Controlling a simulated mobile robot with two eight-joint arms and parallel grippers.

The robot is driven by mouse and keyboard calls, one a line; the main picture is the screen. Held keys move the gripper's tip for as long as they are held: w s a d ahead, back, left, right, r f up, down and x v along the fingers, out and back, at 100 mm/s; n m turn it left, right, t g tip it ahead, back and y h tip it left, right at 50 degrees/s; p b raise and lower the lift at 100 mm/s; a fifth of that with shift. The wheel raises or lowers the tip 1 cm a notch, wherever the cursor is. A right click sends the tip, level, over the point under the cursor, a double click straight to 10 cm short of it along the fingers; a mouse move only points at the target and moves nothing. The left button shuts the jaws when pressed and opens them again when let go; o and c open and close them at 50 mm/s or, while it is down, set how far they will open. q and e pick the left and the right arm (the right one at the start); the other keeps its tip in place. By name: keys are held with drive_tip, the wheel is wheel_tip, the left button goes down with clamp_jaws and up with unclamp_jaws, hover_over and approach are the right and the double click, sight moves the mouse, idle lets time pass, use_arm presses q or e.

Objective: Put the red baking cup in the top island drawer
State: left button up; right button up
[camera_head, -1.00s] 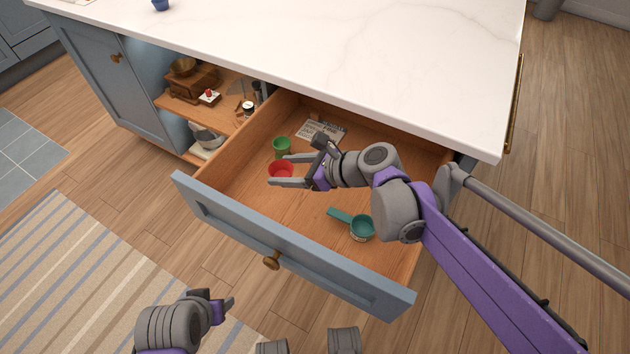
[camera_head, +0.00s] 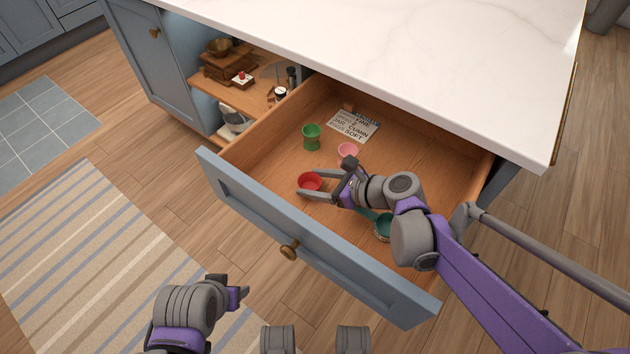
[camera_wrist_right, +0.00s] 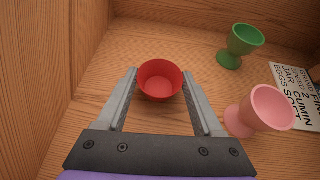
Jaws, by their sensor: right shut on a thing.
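The red baking cup (camera_head: 310,181) is between the fingertips of my right gripper (camera_head: 309,187), inside the open top island drawer (camera_head: 265,217). In the right wrist view the red cup (camera_wrist_right: 160,80) is upright with its mouth up, and the two fingers grip its sides. It is low over the wooden drawer floor; I cannot tell whether it touches it. My left gripper (camera_head: 239,290) is low in front of the drawer, outside it, and its jaw state is unclear.
The drawer also holds a green egg cup (camera_head: 311,138), a pink egg cup (camera_head: 348,151), a printed card (camera_head: 353,126) and a teal measuring cup (camera_head: 384,228), partly hidden by my right arm. The white countertop (camera_head: 420,60) overhangs the drawer's back. Open shelves (camera_head: 232,92) are at left.

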drive_tip(key=o, duration=1.3)
drive_tip(key=shift+s+d+r, duration=0.1)
drive_tip(key=shift+d+r, duration=0.1)
drive_tip(key=shift+r, duration=0.05)
drive_tip(key=p+v, duration=0.3)
drive_tip(key=v, duration=0.8)
drive_tip(key=shift+s+d, duration=0.2)
